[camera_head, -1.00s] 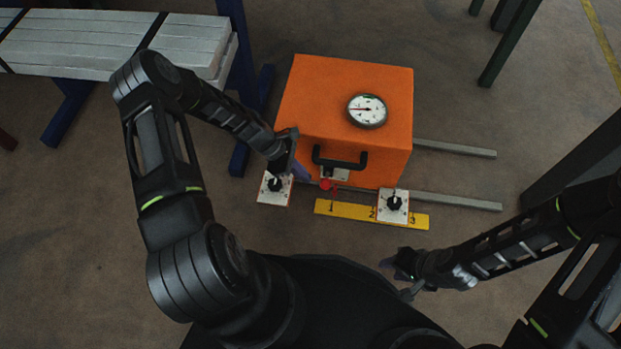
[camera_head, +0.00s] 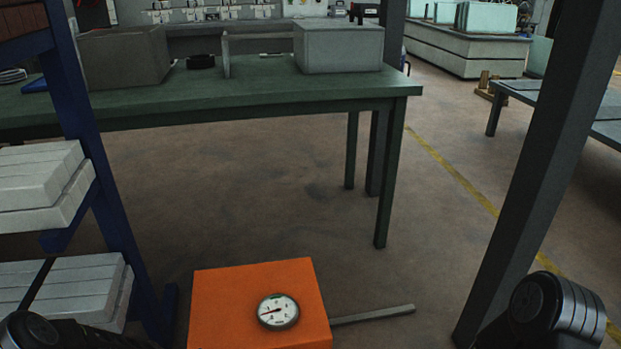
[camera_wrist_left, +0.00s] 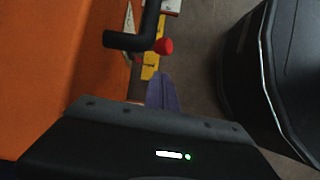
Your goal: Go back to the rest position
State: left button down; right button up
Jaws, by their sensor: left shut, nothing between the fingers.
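The orange box (camera_head: 258,290) stands at the bottom of the head view, with a round white gauge (camera_head: 278,312) on its top. In the left wrist view its orange side (camera_wrist_left: 50,60) fills the left, and a black handle (camera_wrist_left: 130,40) and a red knob (camera_wrist_left: 163,46) show. My left gripper (camera_wrist_left: 163,92) shows purple fingers, shut and empty, close to the box and below the red knob, not visibly touching it. In the head view only parts of my arms show at the bottom corners. My right gripper is out of view.
A green table (camera_head: 210,104) with grey boxes stands at the back. A blue rack (camera_head: 100,180) with pale slabs (camera_head: 40,188) is at the left. A dark post (camera_head: 540,160) rises at the right. A grey rail (camera_head: 375,315) sticks out from the box. The floor between is clear.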

pick_arm(q)
jog(key=s+d+r+m+y, duration=0.2)
jog(key=s+d+m+y, duration=0.1)
jog(key=s+d+m, duration=1.45)
notch_tip(320, 180, up, 26)
jog(key=d+p, duration=0.1)
jog(key=p, duration=2.4)
jog(key=shift+s+d+f+m+g+h, duration=0.2)
jog(key=shift+s+d+m+g+h, duration=0.1)
jog(key=shift+s+m+g, duration=0.15)
jog(key=shift+s+a, duration=0.1)
